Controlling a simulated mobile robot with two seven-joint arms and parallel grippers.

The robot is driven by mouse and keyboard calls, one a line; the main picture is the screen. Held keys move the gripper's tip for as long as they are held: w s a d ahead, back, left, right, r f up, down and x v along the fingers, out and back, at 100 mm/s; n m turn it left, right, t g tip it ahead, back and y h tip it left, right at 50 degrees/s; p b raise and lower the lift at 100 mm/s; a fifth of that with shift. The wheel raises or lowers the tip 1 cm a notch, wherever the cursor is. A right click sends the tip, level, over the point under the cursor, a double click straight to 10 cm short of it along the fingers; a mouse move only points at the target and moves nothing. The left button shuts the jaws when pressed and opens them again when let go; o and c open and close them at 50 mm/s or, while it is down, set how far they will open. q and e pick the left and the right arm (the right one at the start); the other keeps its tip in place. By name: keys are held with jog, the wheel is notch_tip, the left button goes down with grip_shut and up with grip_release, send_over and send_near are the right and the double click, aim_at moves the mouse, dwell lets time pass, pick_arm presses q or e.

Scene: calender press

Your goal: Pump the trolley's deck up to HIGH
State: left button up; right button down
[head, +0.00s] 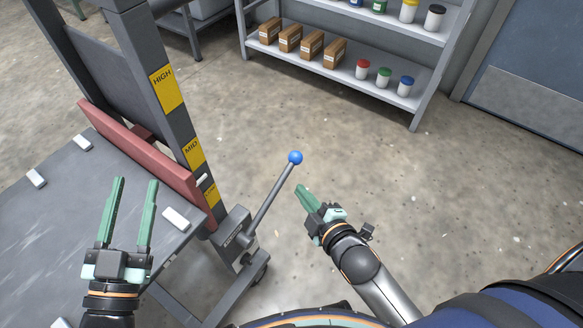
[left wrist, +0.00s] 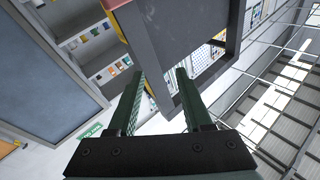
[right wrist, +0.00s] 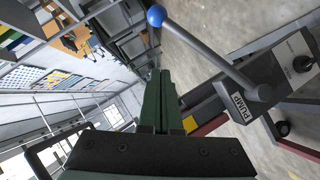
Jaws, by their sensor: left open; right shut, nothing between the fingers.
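The trolley's dark grey deck (head: 60,235) is at the left in the head view, with a red crossbar (head: 140,150) along its far side. A mast carries yellow HIGH (head: 166,87), MID (head: 192,153) and LOW (head: 210,194) plates. The crossbar's end and a small white pointer (head: 202,181) are beside the LOW plate. The pump lever (head: 272,197) leans up and right from its housing and ends in a blue knob (head: 295,157). It also shows in the right wrist view (right wrist: 208,52). My left gripper (head: 137,184) is open and empty above the deck. My right gripper (head: 302,188) is shut and empty, just right of the lever, apart from it.
White blocks (head: 176,218) lie on the deck. A shelf (head: 350,72) with boxes and coloured-lid jars stands at the back, beside a blue-grey door (head: 535,65). The floor (head: 340,125) between the trolley and the shelf is clear.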

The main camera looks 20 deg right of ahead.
pick_arm(q)
jog(key=shift+r, duration=0.15)
pick_arm(e)
jog(key=shift+s+d+r, duration=0.25)
jog(key=shift+d+r, duration=0.05)
jog(key=shift+d, duration=0.1)
jog(key=b, duration=0.3)
send_near(290, 172)
notch_tip(290, 172, up, 4)
jog(key=w+a, duration=0.2)
jog(key=w, duration=0.1)
pick_arm(q)
jog(key=s+d+r+m+t+h+b, duration=0.1)
jog(key=s+r+m+t+h+b, duration=0.1)
jog(key=s+r+m+h, duration=0.4)
notch_tip(290, 172, up, 4)
jog(key=shift+s+d+f+t+h, duration=0.1)
jog(key=shift+s+d+t+h, duration=0.3)
jog(key=shift+h, duration=0.7)
pick_arm(e)
jog(key=w+d+f, duration=0.1)
jog(key=w+f, duration=0.2)
jog(key=w, duration=0.2)
jog(key=shift+d+f, duration=0.15)
jog(key=shift+d, duration=0.1)
pick_arm(q)
jog(key=shift+a, duration=0.15)
pick_arm(e)
jog(key=shift+w, duration=0.1)
